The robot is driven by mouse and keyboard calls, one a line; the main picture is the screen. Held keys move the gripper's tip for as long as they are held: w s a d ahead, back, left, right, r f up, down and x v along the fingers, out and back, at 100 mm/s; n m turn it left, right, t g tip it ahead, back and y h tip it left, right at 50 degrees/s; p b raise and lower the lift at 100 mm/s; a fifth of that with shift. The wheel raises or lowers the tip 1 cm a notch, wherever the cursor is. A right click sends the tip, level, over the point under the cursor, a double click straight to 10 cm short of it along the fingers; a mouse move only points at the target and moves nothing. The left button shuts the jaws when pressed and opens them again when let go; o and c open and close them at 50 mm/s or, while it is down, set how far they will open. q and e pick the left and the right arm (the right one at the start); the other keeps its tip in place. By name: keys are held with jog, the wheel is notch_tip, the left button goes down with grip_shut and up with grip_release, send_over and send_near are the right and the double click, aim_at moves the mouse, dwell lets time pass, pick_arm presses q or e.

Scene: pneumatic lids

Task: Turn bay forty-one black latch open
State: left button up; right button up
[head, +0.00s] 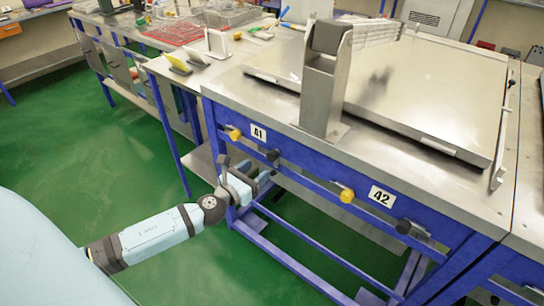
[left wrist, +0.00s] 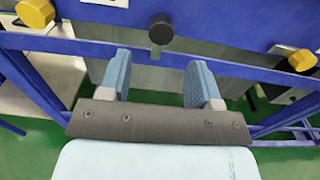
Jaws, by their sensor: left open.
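The bay forty-one label (head: 258,132) is on the blue front rail of the metal bench. A black latch knob (head: 272,155) sits just below and right of it. In the left wrist view the black latch (left wrist: 161,29) shows as a round knob on the rail, centred above and beyond my fingers. My left gripper (head: 262,180) is just below the latch in the head view. In the left wrist view my left gripper (left wrist: 160,66) is open, its two blue-grey fingers apart with nothing between them. My right gripper is not in view.
A yellow knob (head: 234,134) is left of the label, and another yellow knob (head: 347,195) is near label 42 (head: 382,196). A second black latch (head: 404,227) is farther right. Blue frame bars run below the rail. Green floor (head: 60,165) is clear at left.

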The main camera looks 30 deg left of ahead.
aim_at(270, 159)
pick_arm(q)
jog(key=w, duration=0.7)
jog(key=shift+w+d, duration=0.35)
jog(key=shift+c, duration=0.2)
jog(key=c, duration=0.9)
